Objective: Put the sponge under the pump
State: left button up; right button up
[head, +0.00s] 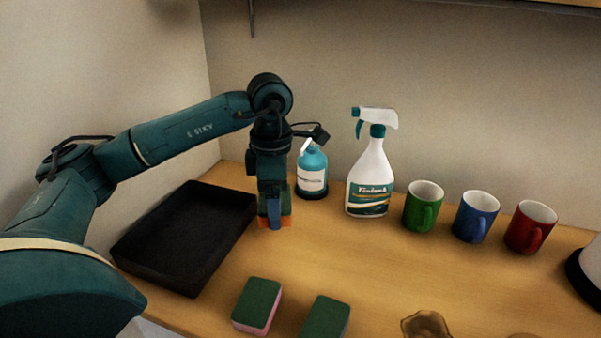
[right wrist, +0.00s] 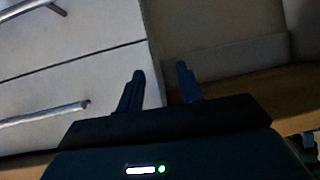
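A sponge with green and orange layers (head: 287,222) is in my left gripper (head: 273,220), which points down with one finger in front of the sponge. It is at or just above the counter; I cannot tell which. The pump is a teal bottle with a white label (head: 312,172) and dark base, standing just behind and to the right of the left gripper. Its spout is partly hidden by my wrist. Two more sponges, one green and pink (head: 257,304) and one green-topped (head: 324,319), lie at the front. My right gripper (right wrist: 160,78) is open and empty, away from the counter objects.
A black tray (head: 130,247) lies left of the left gripper. A white spray bottle (head: 369,180) stands right of the pump, then green (head: 416,215), blue (head: 469,222) and red (head: 523,232) mugs. A brown translucent object (head: 426,325) is at the front. Drawers (right wrist: 75,85) face the right gripper.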

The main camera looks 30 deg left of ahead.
aim_at(301, 150)
pick_arm(q)
jog(key=w+a+p, duration=0.1)
jog(key=w, duration=0.3)
jog(key=w+a+p, duration=0.1)
jog(key=w, duration=0.4)
jog(key=w+a, duration=0.1)
jog(key=w, duration=0.4)
jog(key=shift+a+p, duration=0.15)
jog(key=shift+p, duration=0.6)
jog(key=shift+f, duration=0.1)
jog(key=shift+f, duration=0.1)
jog(key=shift+f, duration=0.5)
jog(key=o, duration=0.9)
jog(key=shift+r, duration=0.1)
